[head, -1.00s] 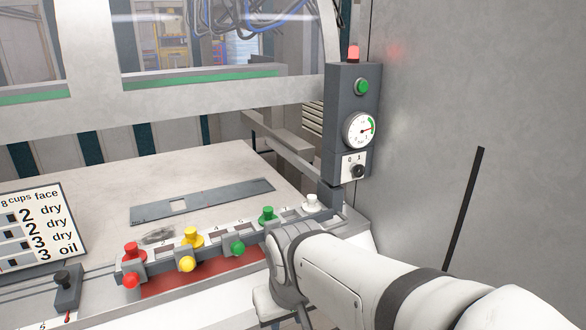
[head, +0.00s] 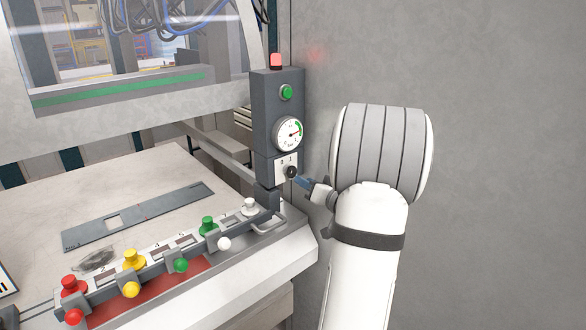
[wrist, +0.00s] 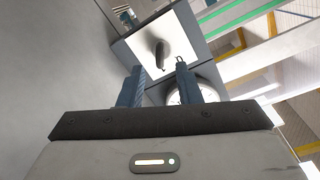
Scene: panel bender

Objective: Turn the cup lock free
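The lock appears to be the black rotary knob (head: 291,171) on a white plate marked 0 and 1, low on the dark control box (head: 265,110). In the wrist view the knob (wrist: 161,55) shows as a dark raised grip on the white plate. My gripper (head: 300,181) is close to the knob, at its lower right in the head view. In the wrist view my gripper (wrist: 159,68) has its two blue-grey fingers apart, with the knob ahead between their tips. No contact is clear. Which mark the knob points to cannot be read.
Above the knob sit a round gauge (head: 288,133), a green button (head: 286,92) and a red lamp (head: 276,61). A rail with coloured knobs, such as the yellow one (head: 134,259), runs along the table front. A grey wall (head: 490,150) fills the right.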

